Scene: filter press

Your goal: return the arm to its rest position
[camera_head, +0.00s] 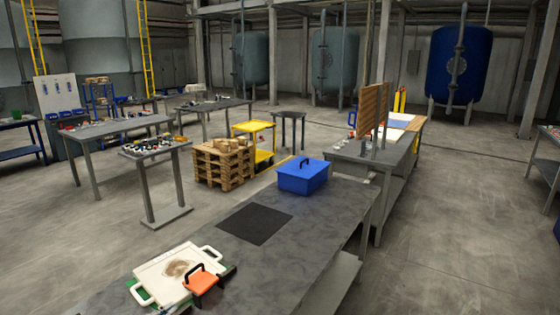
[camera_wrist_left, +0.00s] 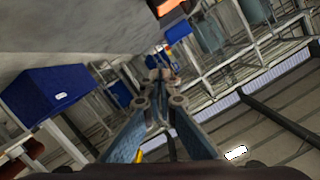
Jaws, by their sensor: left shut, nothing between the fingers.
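My left gripper shows in the left wrist view (camera_wrist_left: 161,74), its two fingers closed together with nothing between them. In the head view only a small part of it (camera_head: 167,308) shows at the bottom edge, close to the near side of a white plate (camera_head: 155,268). The plate has two white handles and a brownish stain in its middle. An orange block with a black handle (camera_head: 202,284) stands at the plate's right corner. Part of something orange (camera_wrist_left: 165,6) shows at the top of the left wrist view. My right gripper is not in view.
Green edges show under the plate. A pallet stack (camera_head: 222,165), a yellow cart (camera_head: 254,127) and side tables stand beyond.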

